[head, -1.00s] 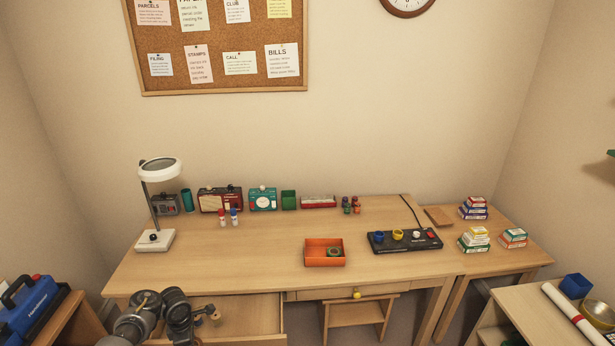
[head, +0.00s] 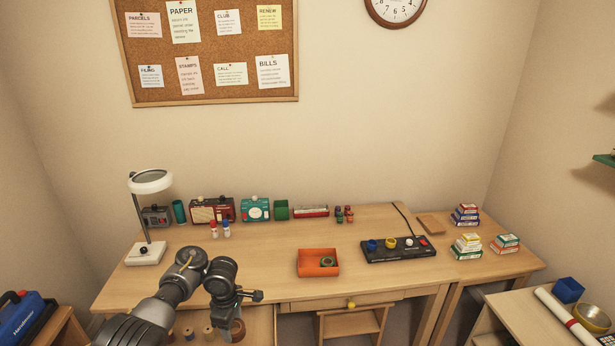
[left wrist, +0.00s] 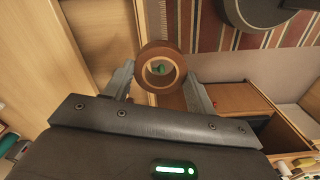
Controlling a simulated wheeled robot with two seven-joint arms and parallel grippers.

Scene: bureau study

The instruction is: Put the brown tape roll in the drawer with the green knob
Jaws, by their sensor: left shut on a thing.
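The brown tape roll (left wrist: 160,46) is a ring held between the two fingers of my left gripper (left wrist: 158,85). In the head view the roll (head: 238,331) is at the bottom, below my left wrist and over the open drawer area at the desk's front left. My left gripper (head: 236,316) is partly hidden by the wrist there. A green knob (left wrist: 158,69) shows through the roll's hole in the left wrist view. Which drawer front it sits on is hard to tell. My right gripper is in neither view.
An open drawer (head: 262,325) has several spools near its left part. A shut drawer with a yellow knob (head: 351,304) is to its right. An orange tray (head: 318,270) and a black switch panel (head: 385,254) stand on the desk. A lamp (head: 145,254) stands at left.

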